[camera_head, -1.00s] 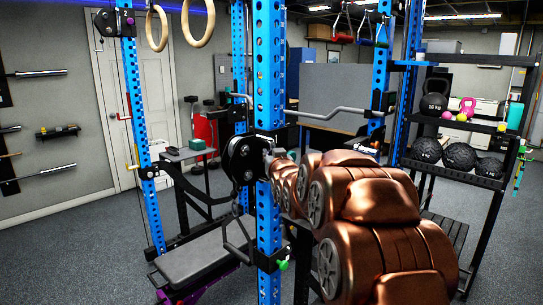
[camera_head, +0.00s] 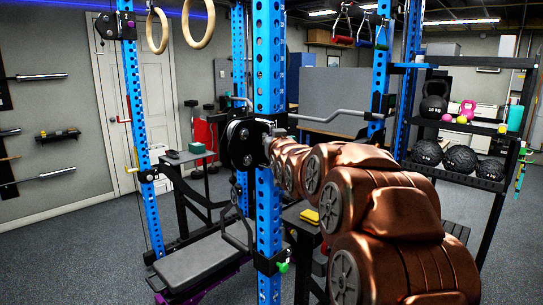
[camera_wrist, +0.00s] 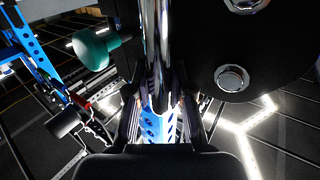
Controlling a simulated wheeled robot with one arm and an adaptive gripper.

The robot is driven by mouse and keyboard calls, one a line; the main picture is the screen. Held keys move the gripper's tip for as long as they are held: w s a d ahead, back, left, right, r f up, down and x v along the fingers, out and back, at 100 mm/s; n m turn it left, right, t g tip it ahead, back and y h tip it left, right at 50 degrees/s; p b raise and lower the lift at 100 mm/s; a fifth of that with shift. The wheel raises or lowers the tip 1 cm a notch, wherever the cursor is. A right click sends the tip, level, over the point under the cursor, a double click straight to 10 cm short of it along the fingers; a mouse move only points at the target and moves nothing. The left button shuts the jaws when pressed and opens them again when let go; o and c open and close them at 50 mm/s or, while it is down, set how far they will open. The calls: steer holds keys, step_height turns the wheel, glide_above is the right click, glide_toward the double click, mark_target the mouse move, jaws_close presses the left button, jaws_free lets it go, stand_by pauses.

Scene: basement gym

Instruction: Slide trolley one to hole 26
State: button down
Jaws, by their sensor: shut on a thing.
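Trolley one (camera_head: 243,145), a black carriage with round pulley plates, sits partway up the near blue upright (camera_head: 268,70). Its number does not show here. My gripper (camera_head: 273,138) is at its right side, small and partly hidden by my copper arm. In the wrist view my gripper (camera_wrist: 160,108) has both dark fingers closed around a shiny metal part in the middle, by the trolley's black plate (camera_wrist: 270,45). A teal knob (camera_wrist: 95,48) sticks out to the left. The upright's holes show, but hole 26 cannot be told by its number.
Another trolley marked 2 (camera_head: 107,26) is high on the left upright. A padded bench (camera_head: 197,258) stands low inside the rack. A small side table (camera_head: 190,155), a yellow item (camera_head: 309,216) and a ball shelf (camera_head: 455,180) are near.

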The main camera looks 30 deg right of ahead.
steer(key=shift+r+b, duration=0.6)
steer(key=shift+r, duration=2.1)
steer(key=c, duration=1)
jaws_free()
steer(key=shift+f, duration=0.1)
steer(key=shift+s, duration=0.1)
steer(key=v, duration=1.2)
